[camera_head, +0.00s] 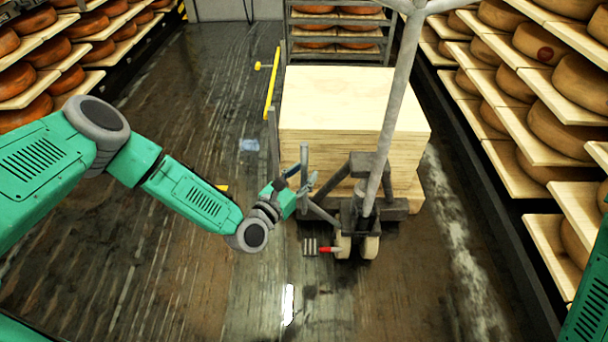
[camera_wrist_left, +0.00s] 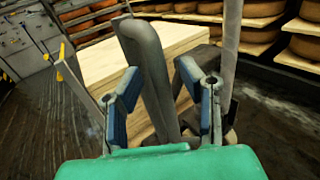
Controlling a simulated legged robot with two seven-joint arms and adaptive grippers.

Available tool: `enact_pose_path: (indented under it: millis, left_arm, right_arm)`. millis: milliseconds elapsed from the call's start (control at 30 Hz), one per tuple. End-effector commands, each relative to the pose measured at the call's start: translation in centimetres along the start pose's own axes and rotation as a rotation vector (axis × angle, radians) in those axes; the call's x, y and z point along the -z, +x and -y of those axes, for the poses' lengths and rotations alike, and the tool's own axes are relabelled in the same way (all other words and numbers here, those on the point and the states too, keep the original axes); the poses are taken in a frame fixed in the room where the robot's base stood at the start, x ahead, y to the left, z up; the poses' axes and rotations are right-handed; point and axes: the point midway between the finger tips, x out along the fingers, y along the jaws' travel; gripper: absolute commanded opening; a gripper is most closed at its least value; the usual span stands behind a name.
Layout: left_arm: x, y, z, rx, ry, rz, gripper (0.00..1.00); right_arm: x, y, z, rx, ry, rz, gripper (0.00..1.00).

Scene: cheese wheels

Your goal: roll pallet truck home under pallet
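The grey pallet truck (camera_head: 378,200) stands at the near side of the pallet (camera_head: 412,187), its tall handle (camera_head: 398,95) rising toward the camera. Its wheels (camera_head: 358,246) and red pedal (camera_head: 329,249) show at floor level. A stack of pale boards (camera_head: 350,100) rests on the pallet. The forks are hidden, so how far they reach under cannot be told. My left gripper (camera_head: 303,183) is left of the handle, by a grey upright bar. In the left wrist view its blue-padded fingers (camera_wrist_left: 155,100) are spread, with a grey post (camera_wrist_left: 148,65) showing between them; contact is unclear. My right gripper is out of view.
Cheese shelves line the left (camera_head: 62,52) and right (camera_head: 545,125) sides. A rack (camera_head: 337,45) stands behind the stack. A yellow bar (camera_head: 271,85) stands left of the stack. The wet floor (camera_head: 170,240) is open at the left and front.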

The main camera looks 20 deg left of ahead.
Motion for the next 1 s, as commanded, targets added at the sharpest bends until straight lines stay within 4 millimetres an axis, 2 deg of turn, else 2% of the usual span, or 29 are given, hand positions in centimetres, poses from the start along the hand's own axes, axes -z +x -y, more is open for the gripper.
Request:
enact_pose_path:
  millis: [300,333,400,433,667,1000]
  left_arm:
    - [0.0,0.4,0.0,0.000,0.000,-0.001,0.34]
    - [0.0,0.4,0.0,0.000,0.000,-0.001,0.31]
    - [0.0,0.4,0.0,0.001,0.000,0.000,0.06]
    - [0.0,0.4,0.0,0.001,0.000,-0.001,0.00]
    - [0.0,0.1,0.2,0.001,-0.001,-0.001,0.00]
    - [0.3,-5.5,4.0,0.011,-0.002,-0.006,0.00]
  right_arm:
    - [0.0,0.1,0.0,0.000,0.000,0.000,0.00]
    - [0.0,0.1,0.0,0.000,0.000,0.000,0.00]
    - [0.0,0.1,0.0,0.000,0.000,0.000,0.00]
    - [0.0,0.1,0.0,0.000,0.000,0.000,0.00]
    - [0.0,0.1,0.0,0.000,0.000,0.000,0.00]
    - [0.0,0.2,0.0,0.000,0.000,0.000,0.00]
